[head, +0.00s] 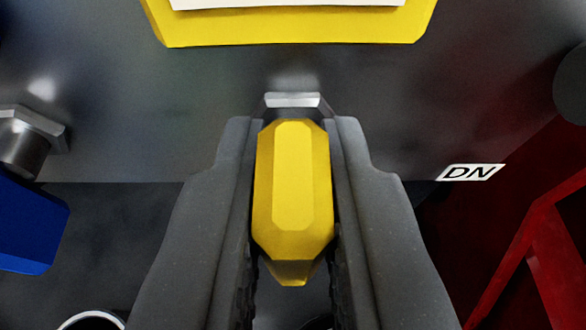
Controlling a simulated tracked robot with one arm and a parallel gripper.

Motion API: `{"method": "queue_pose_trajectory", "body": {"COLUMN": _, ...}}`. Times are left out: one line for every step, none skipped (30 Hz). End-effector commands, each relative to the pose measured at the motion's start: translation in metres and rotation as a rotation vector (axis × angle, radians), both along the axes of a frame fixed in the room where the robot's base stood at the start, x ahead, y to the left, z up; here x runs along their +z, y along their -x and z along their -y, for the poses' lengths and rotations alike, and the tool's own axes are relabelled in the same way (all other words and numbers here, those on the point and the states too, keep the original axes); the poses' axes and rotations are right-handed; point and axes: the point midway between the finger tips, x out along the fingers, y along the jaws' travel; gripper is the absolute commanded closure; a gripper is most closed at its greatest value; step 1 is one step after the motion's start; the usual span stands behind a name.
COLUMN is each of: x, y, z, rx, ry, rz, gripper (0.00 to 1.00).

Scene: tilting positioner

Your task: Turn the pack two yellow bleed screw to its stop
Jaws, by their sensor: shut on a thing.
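The yellow bleed screw (292,190) has a long faceted yellow handle, pointing lengthwise away from me in the head view. A metallic hex collar (292,101) shows at its far end, against the dark grey panel. My gripper (292,150) is shut on the yellow handle, with one dark finger along each side. The fingers hide the handle's sides. I cannot read a pack number in this view.
A yellow-edged plate (290,32) with a white face is above on the grey panel (200,110). A blue handle (28,225) and metal fitting (25,140) stand at left. A "DN" label (470,172) and red frame (545,245) are at right.

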Motion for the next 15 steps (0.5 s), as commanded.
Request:
{"method": "queue_pose_trajectory", "body": {"x": 0.0042, "y": -0.0003, "z": 0.0005, "rx": -0.001, "ry": -0.013, "rz": 0.000, "gripper": 1.00}}
{"method": "queue_pose_trajectory", "body": {"x": 0.0046, "y": -0.0004, "z": 0.0006, "rx": 0.000, "ry": -0.022, "rz": -0.001, "gripper": 1.00}}
{"method": "queue_pose_trajectory", "body": {"x": 0.0047, "y": -0.0004, "z": 0.0006, "rx": 0.001, "ry": -0.033, "rz": -0.002, "gripper": 1.00}}
{"method": "queue_pose_trajectory", "body": {"x": 0.0046, "y": -0.0005, "z": 0.0006, "rx": 0.000, "ry": -0.041, "rz": -0.002, "gripper": 1.00}}
{"method": "queue_pose_trajectory", "body": {"x": 0.0042, "y": -0.0005, "z": 0.0006, "rx": 0.001, "ry": -0.049, "rz": -0.003, "gripper": 1.00}}
{"method": "queue_pose_trajectory", "body": {"x": 0.0042, "y": -0.0005, "z": 0.0007, "rx": 0.001, "ry": -0.061, "rz": -0.003, "gripper": 1.00}}
{"method": "queue_pose_trajectory", "body": {"x": 0.0043, "y": -0.0005, "z": 0.0008, "rx": 0.001, "ry": -0.069, "rz": -0.003, "gripper": 1.00}}
{"method": "queue_pose_trajectory", "body": {"x": 0.0045, "y": -0.0005, "z": 0.0009, "rx": 0.000, "ry": -0.078, "rz": -0.004, "gripper": 1.00}}
{"method": "queue_pose_trajectory", "body": {"x": 0.0049, "y": -0.0004, "z": 0.0010, "rx": 0.001, "ry": -0.089, "rz": -0.004, "gripper": 1.00}}
{"method": "queue_pose_trajectory", "body": {"x": 0.0050, "y": -0.0005, "z": 0.0012, "rx": 0.001, "ry": -0.097, "rz": -0.004, "gripper": 1.00}}
{"method": "queue_pose_trajectory", "body": {"x": 0.0050, "y": -0.0004, "z": 0.0015, "rx": 0.000, "ry": -0.106, "rz": -0.005, "gripper": 1.00}}
{"method": "queue_pose_trajectory", "body": {"x": 0.0046, "y": -0.0003, "z": 0.0018, "rx": -0.001, "ry": -0.117, "rz": -0.006, "gripper": 1.00}}
{"method": "queue_pose_trajectory", "body": {"x": 0.0041, "y": -0.0002, "z": 0.0019, "rx": 0.000, "ry": -0.126, "rz": -0.006, "gripper": 1.00}}
{"method": "queue_pose_trajectory", "body": {"x": 0.0037, "y": 0.0000, "z": 0.0018, "rx": 0.000, "ry": -0.135, "rz": -0.008, "gripper": 1.00}}
{"method": "queue_pose_trajectory", "body": {"x": 0.0032, "y": 0.0001, "z": 0.0017, "rx": 0.001, "ry": -0.147, "rz": -0.009, "gripper": 1.00}}
